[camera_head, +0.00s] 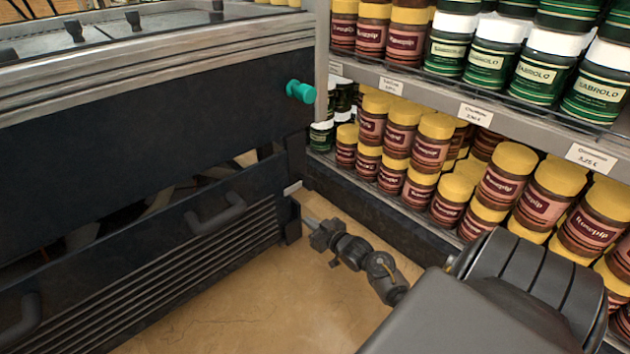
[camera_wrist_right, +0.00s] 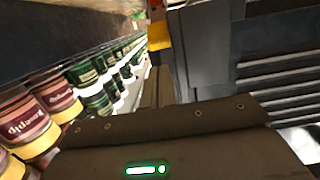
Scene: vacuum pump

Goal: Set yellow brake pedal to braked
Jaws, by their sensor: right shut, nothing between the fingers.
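A small yellow piece (camera_wrist_right: 160,36), which looks like the brake pedal, shows at the top of the right wrist view beside a grey upright part. Only part of it shows, so I cannot tell its position. I cannot make out the pedal in the head view. My right gripper (camera_head: 316,229) is low over the floor, beside the corner of the dark machine (camera_head: 150,120). It is shut and empty. In the wrist view, my brown housing with a green light covers the bottom, and the fingertips are not clear. I cannot tell whether the gripper touches anything. My left gripper is out of view.
A shelf (camera_head: 395,75) packed with jars stands on the right, close to my arm. The machine's front has a ribbed panel, dark handles (camera_head: 215,213) and a teal knob (camera_head: 301,91). The tan floor (camera_head: 250,290) in front of it is clear.

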